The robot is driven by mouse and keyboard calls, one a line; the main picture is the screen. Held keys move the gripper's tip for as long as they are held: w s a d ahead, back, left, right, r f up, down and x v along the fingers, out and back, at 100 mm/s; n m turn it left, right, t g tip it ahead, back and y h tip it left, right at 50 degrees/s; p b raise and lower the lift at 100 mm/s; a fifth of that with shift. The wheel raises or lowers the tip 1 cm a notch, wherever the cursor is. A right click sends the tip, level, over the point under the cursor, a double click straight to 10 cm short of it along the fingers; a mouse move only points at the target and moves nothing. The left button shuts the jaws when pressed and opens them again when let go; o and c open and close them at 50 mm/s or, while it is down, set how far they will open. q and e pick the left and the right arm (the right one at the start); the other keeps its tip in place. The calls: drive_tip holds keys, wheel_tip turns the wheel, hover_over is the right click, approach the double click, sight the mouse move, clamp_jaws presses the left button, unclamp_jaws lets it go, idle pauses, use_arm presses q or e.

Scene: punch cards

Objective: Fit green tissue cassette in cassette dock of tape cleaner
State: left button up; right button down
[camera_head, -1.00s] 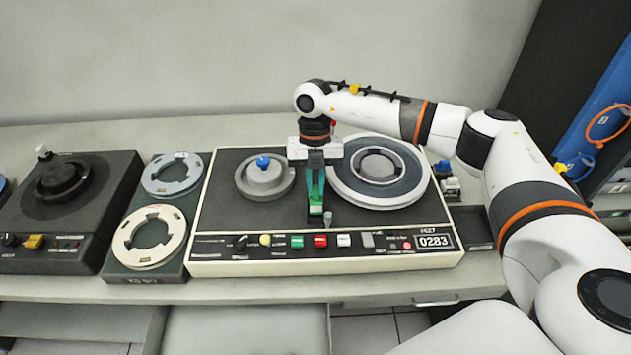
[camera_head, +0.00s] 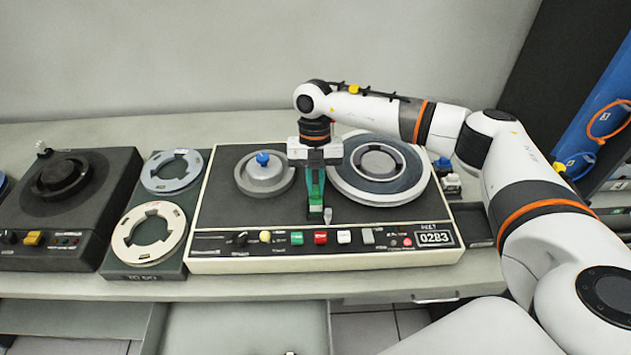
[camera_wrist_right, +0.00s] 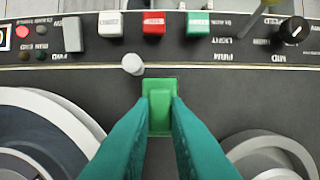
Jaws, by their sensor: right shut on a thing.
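The green tissue cassette (camera_wrist_right: 159,92) is between the teal fingers of my right gripper (camera_wrist_right: 158,118) in the right wrist view. The gripper is shut on it. In the head view the cassette (camera_head: 316,204) and the right gripper (camera_head: 315,192) are low over the middle of the tape cleaner (camera_head: 215,222), between its two reels, fingers pointing down. The cassette dock is hidden under the cassette and fingers. I cannot tell whether the cassette is seated or just above the deck. A small pale post (camera_wrist_right: 133,64) stands close beside the cassette. My left gripper is not in view.
A small reel hub with a blue knob (camera_head: 262,159) is left of the gripper. A large reel (camera_head: 400,191) is close on its right. A row of buttons, including a red one (camera_head: 320,238), runs along the front. A ring rack (camera_head: 184,225) and dark turntable (camera_head: 100,228) stand left.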

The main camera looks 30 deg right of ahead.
sight(315, 187)
drive_tip(key=shift+f+b, duration=0.45)
drive_tip(key=shift+f, duration=0.25)
drive_tip(key=c, duration=1.3)
unclamp_jaws()
drive_tip(key=shift+c, duration=1.1)
drive_tip(key=shift+r, duration=0.1)
drive_tip(key=shift+r+p, duration=3)
drive_tip(key=shift+r, duration=0.95)
drive_tip(key=shift+f, duration=0.1)
